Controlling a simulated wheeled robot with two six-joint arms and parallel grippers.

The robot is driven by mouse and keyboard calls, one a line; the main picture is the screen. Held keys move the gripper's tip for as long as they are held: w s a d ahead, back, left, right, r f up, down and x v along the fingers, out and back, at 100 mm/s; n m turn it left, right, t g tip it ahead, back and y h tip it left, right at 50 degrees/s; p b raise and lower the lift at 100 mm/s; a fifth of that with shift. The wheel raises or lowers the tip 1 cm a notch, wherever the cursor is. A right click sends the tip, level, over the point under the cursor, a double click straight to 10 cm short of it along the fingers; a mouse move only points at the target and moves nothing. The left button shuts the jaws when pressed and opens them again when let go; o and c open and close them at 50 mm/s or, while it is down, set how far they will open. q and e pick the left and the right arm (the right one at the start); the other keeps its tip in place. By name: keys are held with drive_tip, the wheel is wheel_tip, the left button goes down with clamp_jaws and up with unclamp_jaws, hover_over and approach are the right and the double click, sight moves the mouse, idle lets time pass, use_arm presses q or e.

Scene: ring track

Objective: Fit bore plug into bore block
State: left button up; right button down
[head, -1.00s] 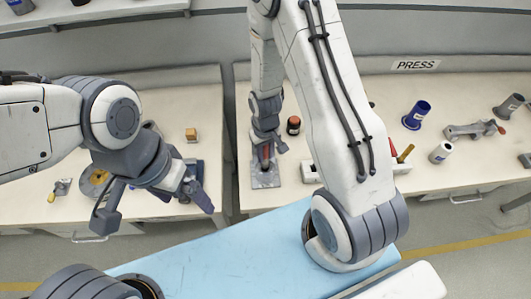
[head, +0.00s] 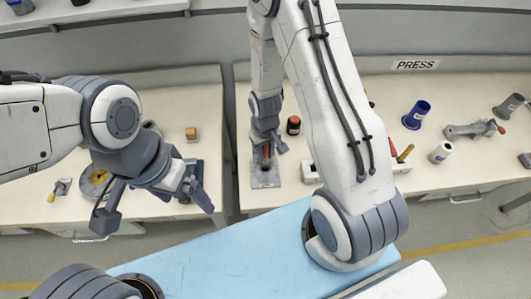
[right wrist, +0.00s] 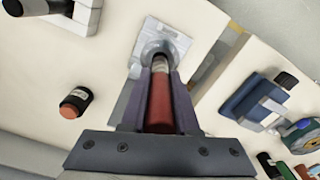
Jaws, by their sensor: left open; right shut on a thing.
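The bore plug (right wrist: 160,105) is a red cylinder with a paler metallic end. My right gripper (head: 267,148) is shut on it, and its two fingers flank the plug in the right wrist view. The bore block (head: 267,180) is a light grey block with a square base on the bench; in the right wrist view its round collar (right wrist: 159,48) lies at the plug's far end. The plug is lined up with the collar, but I cannot tell how deep its end sits.
A black and orange-red cylinder (head: 293,125) stands close to the right of the block. A gap separates the two benches.

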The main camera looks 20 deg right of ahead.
sight(265, 163)
drive_tip(key=shift+f+b, duration=2.15)
drive_tip(key=shift+f, duration=0.6)
drive_tip(key=c, duration=0.6)
unclamp_jaws()
wheel_tip(265, 163, up, 10)
drive_tip(key=shift+r+b, duration=0.25)
drive_tip(key=shift+b, duration=0.3)
